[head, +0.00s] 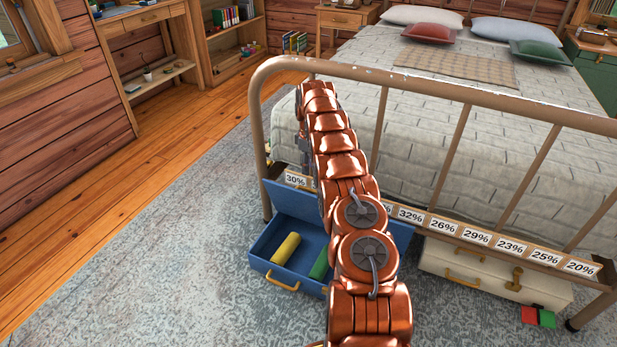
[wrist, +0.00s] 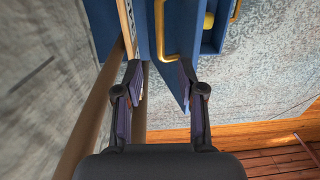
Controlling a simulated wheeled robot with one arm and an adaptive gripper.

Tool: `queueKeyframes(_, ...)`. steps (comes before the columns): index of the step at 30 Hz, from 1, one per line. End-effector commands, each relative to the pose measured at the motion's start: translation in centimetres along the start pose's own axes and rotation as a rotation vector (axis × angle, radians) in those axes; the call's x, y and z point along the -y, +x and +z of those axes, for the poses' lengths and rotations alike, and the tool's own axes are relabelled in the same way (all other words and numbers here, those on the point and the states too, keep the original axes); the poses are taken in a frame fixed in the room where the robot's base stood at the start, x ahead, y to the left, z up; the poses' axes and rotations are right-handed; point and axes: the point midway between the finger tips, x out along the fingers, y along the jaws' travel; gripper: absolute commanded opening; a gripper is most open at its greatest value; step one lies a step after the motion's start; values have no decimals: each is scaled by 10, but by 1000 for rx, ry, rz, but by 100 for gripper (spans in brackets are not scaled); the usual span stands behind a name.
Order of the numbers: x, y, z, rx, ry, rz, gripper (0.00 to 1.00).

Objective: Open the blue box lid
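The blue box (head: 262,262) stands on the rug at the foot of the bed, with a yellow handle on its front. Its blue lid (head: 294,203) is raised at the back, near the bed's foot rail. A yellow cylinder (head: 286,248) and a green cylinder (head: 320,265) lie inside. My arm covers the middle of the box and lid, and my gripper is hidden in the head view. In the wrist view my gripper (wrist: 159,76) is open, its fingers apart near the raised lid (wrist: 178,62). A yellow handle (wrist: 161,32) shows just beyond the fingertips. I cannot tell whether the fingers touch the lid.
The metal bed frame (head: 455,95) rises right beside the box. A rail with percentage labels (head: 476,237) runs along its foot. A cream case (head: 490,276) lies under the bed at right, near red and green blocks (head: 538,316). The rug at left (head: 150,260) is clear.

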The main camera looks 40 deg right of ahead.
Motion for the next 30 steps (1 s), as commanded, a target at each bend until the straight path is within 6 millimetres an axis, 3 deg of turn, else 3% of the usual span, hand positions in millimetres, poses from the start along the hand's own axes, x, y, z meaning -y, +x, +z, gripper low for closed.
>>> queueKeyframes(7,0,-24,-1,0,-2,0,39)
queueKeyframes(19,0,-29,0,1,-1,0,39)
queueKeyframes(26,8,-35,-3,9,7,-3,15)
queueKeyframes(30,26,-54,-10,27,29,-4,1)
